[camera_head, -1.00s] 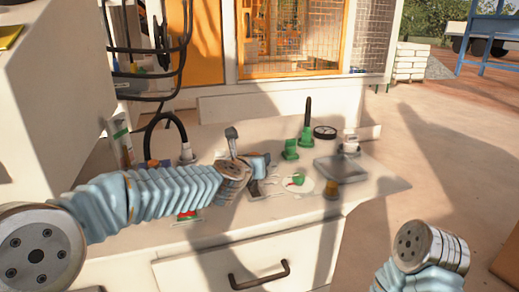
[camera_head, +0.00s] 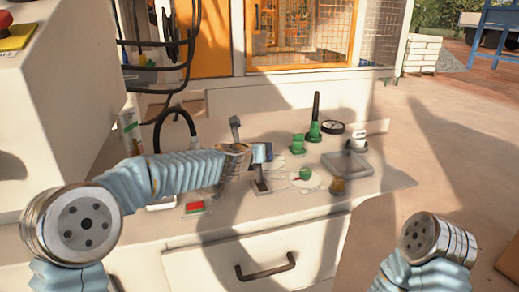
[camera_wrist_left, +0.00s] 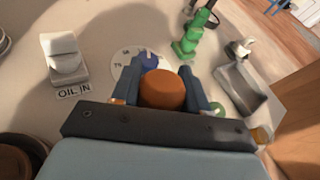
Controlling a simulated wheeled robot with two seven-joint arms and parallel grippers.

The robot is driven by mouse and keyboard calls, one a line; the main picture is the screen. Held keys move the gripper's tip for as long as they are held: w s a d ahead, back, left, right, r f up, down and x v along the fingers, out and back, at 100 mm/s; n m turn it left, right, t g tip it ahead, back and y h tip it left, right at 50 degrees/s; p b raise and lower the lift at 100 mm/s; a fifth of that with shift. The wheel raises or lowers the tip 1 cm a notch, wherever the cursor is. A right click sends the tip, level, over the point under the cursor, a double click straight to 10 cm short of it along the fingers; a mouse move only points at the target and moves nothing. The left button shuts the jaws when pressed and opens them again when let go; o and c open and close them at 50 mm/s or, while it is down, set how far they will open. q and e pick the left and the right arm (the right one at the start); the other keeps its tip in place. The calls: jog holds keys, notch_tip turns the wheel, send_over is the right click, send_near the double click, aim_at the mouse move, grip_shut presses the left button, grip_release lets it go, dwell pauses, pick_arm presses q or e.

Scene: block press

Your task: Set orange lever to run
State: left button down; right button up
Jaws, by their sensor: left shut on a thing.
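In the left wrist view, the round orange knob (camera_wrist_left: 163,89) of the lever sits between the two blue fingers of my left gripper (camera_wrist_left: 160,82), which is shut on it. In the head view my left gripper (camera_head: 260,153) is low over the panel, just right of a grey-topped upright lever (camera_head: 235,127). The orange knob is hidden there by the gripper. A dark slotted plate (camera_head: 261,187) shows just below the gripper. I cannot read the lever's position marks. My right gripper is not in view; only part of my right arm shows.
A white dial (camera_wrist_left: 124,62) with a blue part lies beyond the fingers. An "OIL IN" label (camera_wrist_left: 74,92) and white switch (camera_wrist_left: 62,55) are left. Green fittings (camera_head: 314,132), a gauge (camera_head: 333,128), a tray (camera_head: 350,164) and an amber knob (camera_head: 337,186) stand right.

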pick_arm(q)
jog(key=shift+a+f, duration=0.15)
jog(key=shift+f, duration=0.55)
jog(key=c, duration=0.7)
grip_release()
jog(key=shift+w, duration=0.15)
jog(key=shift+o, duration=0.6)
jog(key=shift+r, duration=0.25)
jog(key=shift+s+a+r, duration=0.1)
jog(key=shift+s+r, duration=0.05)
jog(key=shift+s, duration=0.3)
jog(key=b+v, duration=0.1)
jog(key=v, duration=1.2)
